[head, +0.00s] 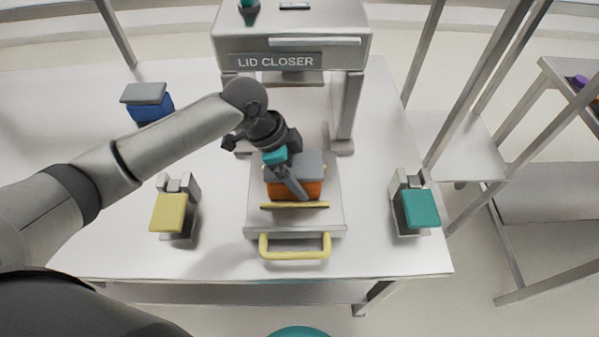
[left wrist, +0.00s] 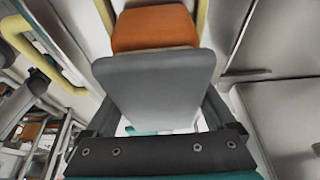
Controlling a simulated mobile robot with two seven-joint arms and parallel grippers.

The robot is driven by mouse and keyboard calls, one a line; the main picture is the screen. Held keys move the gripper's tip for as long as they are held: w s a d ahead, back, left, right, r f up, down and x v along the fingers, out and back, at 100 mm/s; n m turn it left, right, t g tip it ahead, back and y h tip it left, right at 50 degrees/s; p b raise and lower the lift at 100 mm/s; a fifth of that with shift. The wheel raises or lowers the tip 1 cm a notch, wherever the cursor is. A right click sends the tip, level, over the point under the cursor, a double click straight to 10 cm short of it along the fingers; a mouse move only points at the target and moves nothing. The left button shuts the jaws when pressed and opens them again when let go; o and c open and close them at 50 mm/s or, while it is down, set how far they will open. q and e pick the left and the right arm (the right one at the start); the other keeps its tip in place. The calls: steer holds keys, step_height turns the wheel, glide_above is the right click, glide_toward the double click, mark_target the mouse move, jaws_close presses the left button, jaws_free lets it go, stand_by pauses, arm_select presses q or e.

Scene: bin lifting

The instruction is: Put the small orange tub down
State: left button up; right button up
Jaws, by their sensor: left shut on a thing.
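The small orange tub (head: 308,189) with a grey lid (head: 308,163) is at the sliding tray (head: 330,215) in front of the lid closer (head: 290,60). My left gripper (head: 297,188) comes down over the tub and is shut on it. In the left wrist view the orange tub (left wrist: 155,28) shows at the top, with its grey lid (left wrist: 155,75) between the fingers. I cannot tell whether the tub's base touches the tray. My right gripper is not in view.
A blue tub (head: 152,108) with a grey lid stands at the back left. A yellow-topped stand (head: 168,212) is left of the tray, a teal-topped one (head: 420,208) right. The tray has a yellow handle (head: 295,253) in front. The table (head: 110,240) is otherwise mostly clear.

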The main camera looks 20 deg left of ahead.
arm_select(q)
steer(key=o, duration=1.5)
steer(key=shift+c, duration=0.2)
steer(key=p+v, duration=0.2)
steer(key=v, duration=1)
steer(key=shift+r, duration=0.1)
